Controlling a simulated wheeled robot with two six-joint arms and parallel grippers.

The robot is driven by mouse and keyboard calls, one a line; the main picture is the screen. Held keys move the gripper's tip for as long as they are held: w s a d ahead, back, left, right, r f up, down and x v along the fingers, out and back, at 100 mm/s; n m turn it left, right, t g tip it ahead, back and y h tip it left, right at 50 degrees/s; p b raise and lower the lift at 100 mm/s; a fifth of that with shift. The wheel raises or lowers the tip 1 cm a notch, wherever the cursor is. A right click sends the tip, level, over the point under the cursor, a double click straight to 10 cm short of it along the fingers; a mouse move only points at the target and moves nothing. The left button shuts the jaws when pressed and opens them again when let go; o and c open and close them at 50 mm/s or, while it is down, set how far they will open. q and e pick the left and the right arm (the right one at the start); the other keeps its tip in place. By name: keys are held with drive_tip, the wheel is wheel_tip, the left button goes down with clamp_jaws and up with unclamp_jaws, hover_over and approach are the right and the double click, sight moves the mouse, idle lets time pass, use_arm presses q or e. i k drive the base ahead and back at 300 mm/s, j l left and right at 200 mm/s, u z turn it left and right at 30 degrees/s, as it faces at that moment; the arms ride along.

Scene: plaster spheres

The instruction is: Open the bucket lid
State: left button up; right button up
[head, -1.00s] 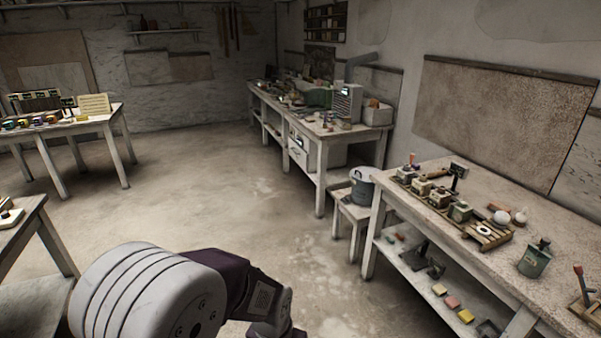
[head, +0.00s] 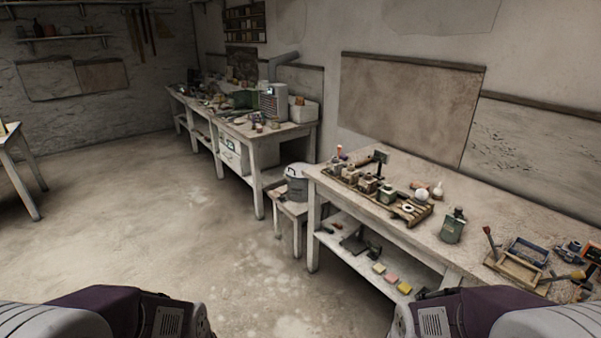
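A grey bucket (head: 296,188) stands upright on a small pale stool (head: 288,208), in the gap between the two workbenches in the head view. Its top looks covered by a lid (head: 298,171) with a dark mark or handle on it, too small to make out well. My two arms show only as links at the bottom left and bottom right edges. Neither gripper is in view, and both arms are far from the bucket.
The near workbench (head: 465,255) on the right holds a wooden rack, a green canister (head: 452,226) and tool trays. The far workbench (head: 270,133) runs along the back right wall. A table (head: 12,150) stands at the left edge. The floor (head: 150,235) between is open.

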sight(301, 168)
drive_tip(key=i+u, duration=0.2)
drive_tip(key=u, duration=0.25)
drive_tip(key=i, duration=3.3)
drive_tip(key=i+j+z, duration=0.1)
drive_tip(key=i+z, duration=0.2)
drive_tip(key=i, duration=0.25)
drive_tip(key=i+j+z, duration=0.25)
drive_tip(key=i, duration=0.3)
